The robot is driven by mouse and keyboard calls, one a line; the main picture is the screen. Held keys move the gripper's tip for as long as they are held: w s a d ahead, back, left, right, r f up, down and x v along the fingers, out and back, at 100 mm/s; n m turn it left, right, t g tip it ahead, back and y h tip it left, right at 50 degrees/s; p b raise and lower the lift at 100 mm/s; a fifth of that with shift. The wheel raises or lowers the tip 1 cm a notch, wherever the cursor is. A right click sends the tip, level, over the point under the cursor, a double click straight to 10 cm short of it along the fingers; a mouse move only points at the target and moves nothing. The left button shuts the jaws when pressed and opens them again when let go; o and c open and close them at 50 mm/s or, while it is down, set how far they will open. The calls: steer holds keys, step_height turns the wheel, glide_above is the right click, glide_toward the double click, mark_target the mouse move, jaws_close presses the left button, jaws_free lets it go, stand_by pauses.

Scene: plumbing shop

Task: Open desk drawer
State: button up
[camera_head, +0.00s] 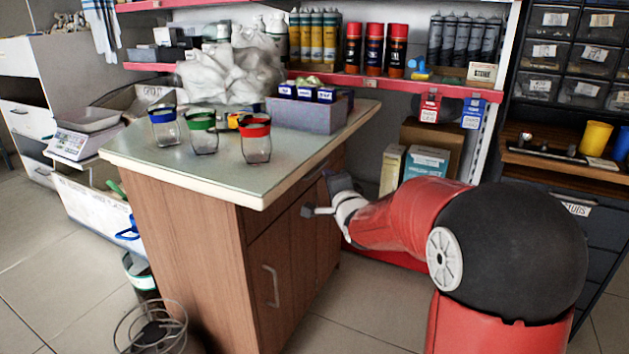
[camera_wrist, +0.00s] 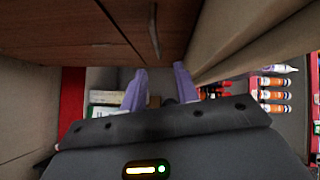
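The desk (camera_head: 180,215) is brown wood with a pale top and stands left of centre in the head view. Its drawer (camera_head: 270,242) is the upper panel on the right-hand face, and looks shut. In the wrist view the drawer front (camera_wrist: 172,20) carries a slim metal bar handle (camera_wrist: 153,30). My gripper (camera_wrist: 160,68) is open, its two purple fingers apart with nothing seen between them. The handle appears beyond the fingertips; contact cannot be judged. In the head view my wrist is beside the drawer and partly hides that area.
Cupboard doors with a bar handle (camera_head: 271,286) lie below the drawer. Jars (camera_head: 256,142) and a grey bin (camera_head: 310,115) stand on the desk top. A red shelf (camera_head: 440,88) and cardboard boxes (camera_head: 428,160) are behind.

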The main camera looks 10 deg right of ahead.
mark_target(319, 167)
steer(key=w+m, duration=0.1)
steer(key=w, duration=0.2)
steer(key=w+f+m+t, duration=0.1)
steer(key=w, duration=0.3)
steer(key=w+a+m+t+y+b, duration=0.1)
steer(key=w, duration=0.3)
steer(key=shift+w+f, duration=0.25)
jaws_close()
